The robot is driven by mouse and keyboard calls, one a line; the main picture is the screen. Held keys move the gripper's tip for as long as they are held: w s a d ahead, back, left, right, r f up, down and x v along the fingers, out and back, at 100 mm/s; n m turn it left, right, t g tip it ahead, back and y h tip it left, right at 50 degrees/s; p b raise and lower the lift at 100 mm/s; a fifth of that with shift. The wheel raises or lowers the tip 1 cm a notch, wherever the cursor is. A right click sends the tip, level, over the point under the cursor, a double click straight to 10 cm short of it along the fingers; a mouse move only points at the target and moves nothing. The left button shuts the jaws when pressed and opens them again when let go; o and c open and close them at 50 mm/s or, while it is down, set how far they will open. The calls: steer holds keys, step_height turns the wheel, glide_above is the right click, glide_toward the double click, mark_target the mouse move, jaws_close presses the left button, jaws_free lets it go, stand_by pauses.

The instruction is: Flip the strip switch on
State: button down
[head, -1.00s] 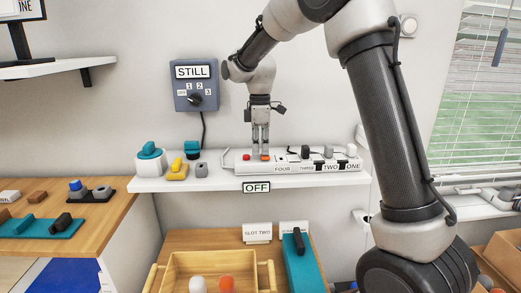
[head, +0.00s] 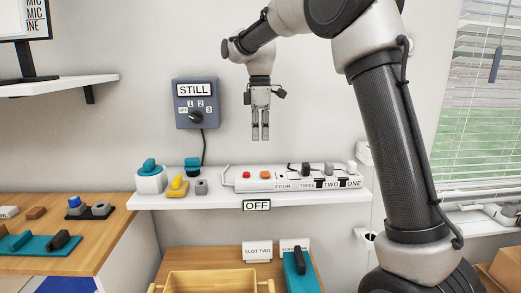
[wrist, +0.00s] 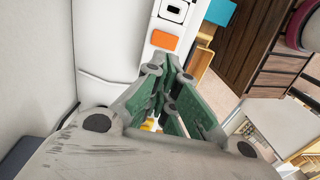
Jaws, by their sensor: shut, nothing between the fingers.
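The white power strip (head: 262,185) lies along the wall shelf, with socket labels FOUR, THREE, TWO and ONE on its front. Its orange rocker switch (head: 265,174) is near the left end, beside a small red round part (head: 247,175). The switch also shows in the wrist view (wrist: 164,40), just past my fingers; its tilt is too small to tell. A sign on the shelf edge below reads OFF (head: 257,205). My gripper (head: 260,138) points down above the switch, shut and empty, with a clear gap to the strip.
Dark and light plugs (head: 306,169) stand in the strip's right part. Left of it are a yellow part (head: 178,187), a grey block (head: 201,187) and teal-topped knobs (head: 149,176). A dial box reading STILL (head: 196,103) hangs on the wall.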

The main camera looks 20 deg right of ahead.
mark_target(262, 174)
steer(key=shift+w+r, duration=0.1)
steer(key=shift+r, duration=0.7)
step_height(262, 174, up, 2)
steer(key=shift+d+r+g, duration=0.1)
steer(key=shift+r+g, duration=0.05)
steer(key=shift+g, duration=0.35)
steer(key=f, duration=0.4)
steer(key=s+f, duration=0.1)
steer(key=f, duration=0.4)
steer(key=s+f, duration=0.1)
steer(key=f, duration=0.4)
steer(key=shift+s+a, duration=0.2)
steer(key=shift+a, duration=0.05)
